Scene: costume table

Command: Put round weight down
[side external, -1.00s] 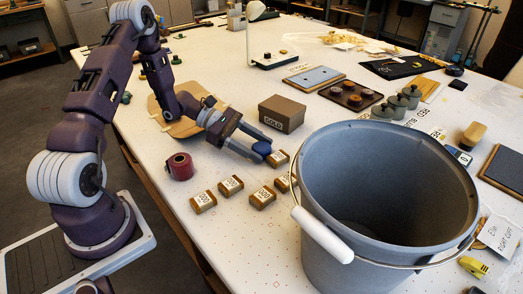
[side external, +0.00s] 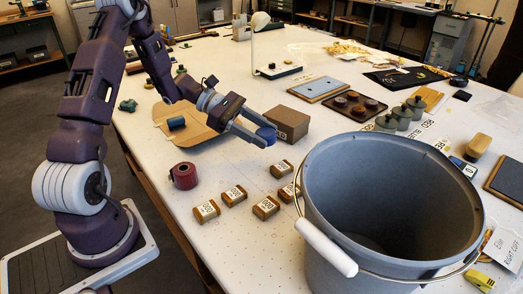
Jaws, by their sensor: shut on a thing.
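My gripper (side external: 262,137) is shut on a small dark blue rounded piece (side external: 267,132), which looks like the round weight. The fingers partly cover it. It is in front of the left side of a brown box (side external: 287,124) in the side external view, and seems to be above the white table (side external: 230,160); I cannot tell how high. Several gold-brown block weights with white labels, one of them here (side external: 206,211), lie on the table in front of the gripper.
A large grey bucket (side external: 318,215) stands at the front right, its handle towards the blocks. A maroon spool (side external: 183,176) stands near the left table edge. A dark teal cylinder (side external: 177,123) lies on a cardboard piece (side external: 200,137). Bare table lies between spool and box.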

